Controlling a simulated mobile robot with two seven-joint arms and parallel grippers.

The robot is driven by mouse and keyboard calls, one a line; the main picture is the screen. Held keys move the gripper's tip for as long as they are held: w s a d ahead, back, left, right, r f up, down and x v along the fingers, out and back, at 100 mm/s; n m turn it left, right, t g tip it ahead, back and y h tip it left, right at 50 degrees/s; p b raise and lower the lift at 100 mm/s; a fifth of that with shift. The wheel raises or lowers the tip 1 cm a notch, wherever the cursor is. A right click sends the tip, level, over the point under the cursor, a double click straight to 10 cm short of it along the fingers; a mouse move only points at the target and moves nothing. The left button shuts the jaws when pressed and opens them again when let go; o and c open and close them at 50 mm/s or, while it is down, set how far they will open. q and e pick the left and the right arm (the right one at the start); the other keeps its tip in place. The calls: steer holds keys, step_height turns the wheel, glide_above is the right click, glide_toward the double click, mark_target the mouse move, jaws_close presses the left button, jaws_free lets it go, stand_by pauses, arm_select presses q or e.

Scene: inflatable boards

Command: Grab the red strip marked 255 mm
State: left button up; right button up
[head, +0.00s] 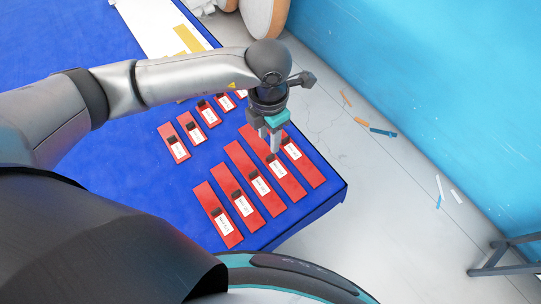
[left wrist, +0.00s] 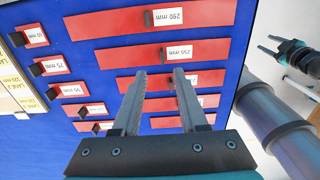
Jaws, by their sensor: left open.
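The red strip marked 255 mm (left wrist: 112,57) lies flat on the blue board, second from the top among the long strips in the left wrist view, with a dark block beside its white label. In the head view I take it to be the second long strip from the right (head: 291,184). My left gripper (head: 269,145) is open and empty above the long strips. In the left wrist view its fingertips (left wrist: 158,74) show just below the 255 mm strip, over the third strip. My right gripper (left wrist: 266,46) shows small at the right there, its fingers apart.
The 290 mm strip (left wrist: 105,22) lies just above the 255 mm one, and several long red strips (head: 218,215) lie alongside. Shorter red strips (head: 173,143) and a white panel (head: 150,25) are farther back. The blue board (head: 110,160) ends before the grey floor (head: 400,200).

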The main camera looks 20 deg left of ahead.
mark_target(271, 155)
arm_select(q)
steer(key=f, duration=0.7)
steer(key=shift+d+f, duration=0.1)
steer(key=shift+d, duration=0.1)
jaws_close()
stand_by(1.3)
